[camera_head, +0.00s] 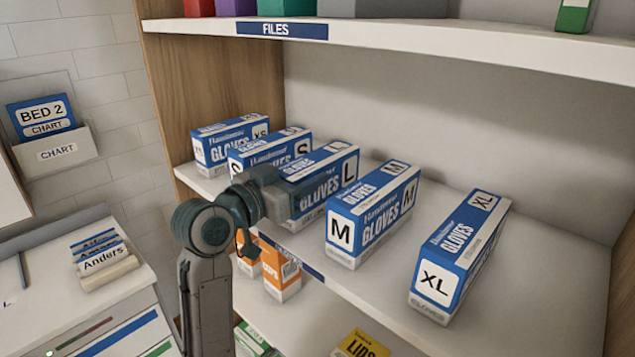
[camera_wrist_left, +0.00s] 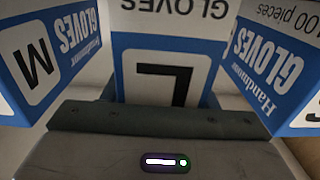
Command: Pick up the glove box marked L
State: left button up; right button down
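The glove box marked L (camera_head: 333,182) is blue and white and stands on the middle shelf, between the S box and the M box. Its L shows on the end at the right in the head view. In the left wrist view the L box (camera_wrist_left: 165,75) is straight ahead, its label upside down. My left gripper (camera_head: 289,196) is at the near end of the L box and covers part of it. Its fingertips do not show clearly, so I cannot tell whether they are closed on the box. My right gripper is not in view.
The S box (camera_head: 268,150) and XS box (camera_head: 231,139) stand to the left. The M box (camera_head: 372,212) and XL box (camera_head: 459,255) stand to the right. The FILES shelf (camera_head: 430,36) hangs above. Orange boxes (camera_head: 282,277) are below, partly behind my left arm.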

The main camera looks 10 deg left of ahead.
pick_arm(q)
jog(key=shift+c, duration=0.6)
jog(key=shift+r, duration=0.1)
